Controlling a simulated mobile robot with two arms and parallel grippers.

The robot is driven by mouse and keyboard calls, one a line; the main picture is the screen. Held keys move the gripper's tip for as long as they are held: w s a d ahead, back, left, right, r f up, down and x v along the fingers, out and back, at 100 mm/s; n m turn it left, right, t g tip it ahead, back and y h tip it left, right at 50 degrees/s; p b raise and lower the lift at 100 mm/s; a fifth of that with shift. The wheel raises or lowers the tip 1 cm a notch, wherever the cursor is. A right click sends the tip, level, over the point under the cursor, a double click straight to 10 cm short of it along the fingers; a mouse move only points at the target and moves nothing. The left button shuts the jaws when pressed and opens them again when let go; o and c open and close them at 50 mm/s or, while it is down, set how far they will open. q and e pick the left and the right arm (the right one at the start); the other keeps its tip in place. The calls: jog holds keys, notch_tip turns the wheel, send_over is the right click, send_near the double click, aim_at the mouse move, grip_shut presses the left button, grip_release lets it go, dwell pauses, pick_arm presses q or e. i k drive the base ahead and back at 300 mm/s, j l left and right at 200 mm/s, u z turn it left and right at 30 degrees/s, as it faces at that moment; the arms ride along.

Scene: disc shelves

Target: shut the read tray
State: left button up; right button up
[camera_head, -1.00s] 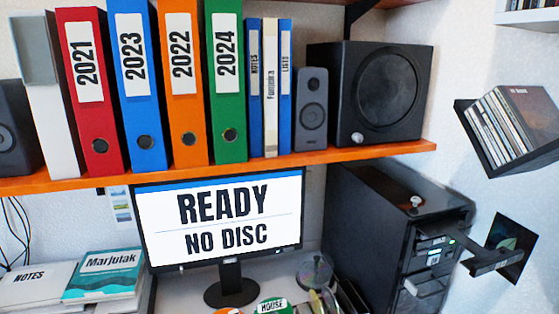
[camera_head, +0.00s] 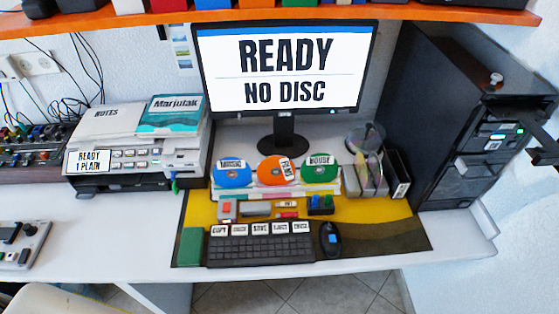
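The black computer tower (camera_head: 428,110) stands at the right end of the desk, its front turned to the right. A dark flat part (camera_head: 520,103) also juts out higher up, near the right edge. I cannot tell from any label which is the read tray. The monitor (camera_head: 284,70) reads "READY" and "NO DISC".
Three labelled discs, blue (camera_head: 232,173), orange (camera_head: 278,170) and green (camera_head: 320,169), stand behind the keyboard (camera_head: 260,250). A printer (camera_head: 135,165) is at the left. The orange shelf (camera_head: 290,18) runs above.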

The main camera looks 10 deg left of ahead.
aim_at(526, 114)
jog(key=z, duration=1.3)
